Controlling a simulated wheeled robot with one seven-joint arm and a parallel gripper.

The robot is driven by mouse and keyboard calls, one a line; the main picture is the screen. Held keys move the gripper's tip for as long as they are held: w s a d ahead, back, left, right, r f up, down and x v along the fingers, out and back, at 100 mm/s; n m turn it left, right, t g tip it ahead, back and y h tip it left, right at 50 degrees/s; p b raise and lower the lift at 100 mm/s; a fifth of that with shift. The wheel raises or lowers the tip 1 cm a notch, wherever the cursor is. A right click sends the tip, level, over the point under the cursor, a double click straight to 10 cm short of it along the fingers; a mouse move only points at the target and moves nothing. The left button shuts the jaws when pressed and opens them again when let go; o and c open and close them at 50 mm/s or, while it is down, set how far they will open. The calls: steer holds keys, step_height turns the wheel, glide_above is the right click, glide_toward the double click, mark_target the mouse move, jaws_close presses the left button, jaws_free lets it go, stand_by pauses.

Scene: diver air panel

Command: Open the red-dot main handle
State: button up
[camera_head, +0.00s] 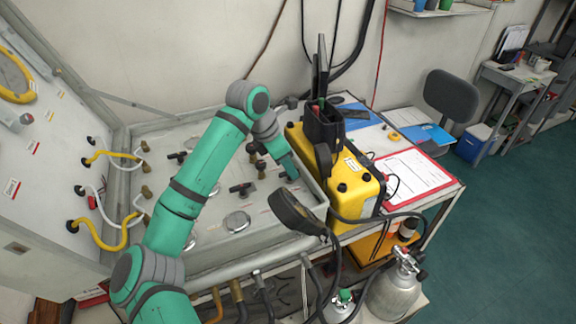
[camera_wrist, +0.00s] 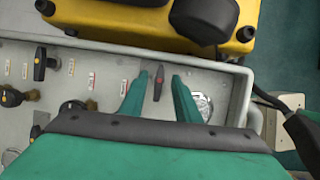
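In the wrist view, a small dark handle with a reddish mark (camera_wrist: 158,84) stands on the grey panel (camera_wrist: 110,62), near its right end. My gripper (camera_wrist: 159,92) is open, with one green finger on each side of this handle and a visible gap to each. I cannot tell how deep the fingertips reach. In the head view my gripper (camera_head: 291,172) points down at the right end of the panel, and it hides most of that handle.
Other dark handles stand on the panel: one with an orange mark (camera_wrist: 40,64) and a T-shaped one (camera_head: 243,187). A round gauge (camera_wrist: 200,105) lies right of the fingers. A yellow case (camera_head: 350,178) stands close behind.

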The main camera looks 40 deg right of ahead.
jaws_close()
